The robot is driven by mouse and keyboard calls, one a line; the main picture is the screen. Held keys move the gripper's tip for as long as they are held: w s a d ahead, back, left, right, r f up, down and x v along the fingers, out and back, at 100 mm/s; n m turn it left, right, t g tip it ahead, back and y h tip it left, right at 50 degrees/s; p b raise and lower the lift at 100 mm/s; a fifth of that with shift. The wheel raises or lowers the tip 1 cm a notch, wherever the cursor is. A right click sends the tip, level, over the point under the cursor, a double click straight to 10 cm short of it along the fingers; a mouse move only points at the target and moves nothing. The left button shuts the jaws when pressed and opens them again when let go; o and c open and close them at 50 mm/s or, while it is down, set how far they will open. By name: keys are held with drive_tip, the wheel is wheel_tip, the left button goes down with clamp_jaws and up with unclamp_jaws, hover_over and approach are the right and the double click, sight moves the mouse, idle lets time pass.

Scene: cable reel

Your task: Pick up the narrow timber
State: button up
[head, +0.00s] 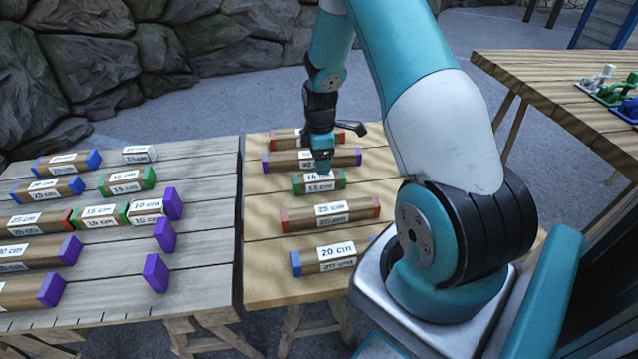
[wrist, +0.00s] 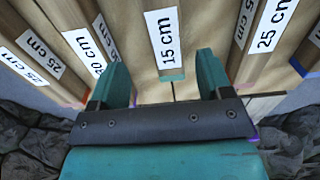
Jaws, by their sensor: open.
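A short wooden timber (head: 300,186) with green ends and a white 15 cm label lies on the tan plank table, in the middle of a column of timbers. In the wrist view this timber (wrist: 172,77) lies between the fingers as seen from above, its 15 cm label upright in the picture. My gripper (head: 322,163) points down over it. In the wrist view my gripper (wrist: 161,64) is open, one finger to each side of the timber. I cannot tell how much height is left between fingertips and timber.
On the tan table, a purple-ended timber (head: 290,163) lies behind and a red-ended 25 cm timber (head: 300,222) in front, both close. A blue-ended 20 cm timber (head: 305,268) lies nearer. The left grey table (head: 205,225) holds more timbers and loose purple blocks (head: 165,236).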

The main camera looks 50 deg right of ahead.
sight(319, 177)
drive_tip(key=f, duration=0.6)
drive_tip(key=shift+s+a+f, duration=0.15)
drive_tip(key=shift+a+f, duration=0.1)
drive_tip(key=shift+a, duration=0.1)
drive_tip(key=shift+c, duration=0.2)
drive_tip(key=c, duration=1)
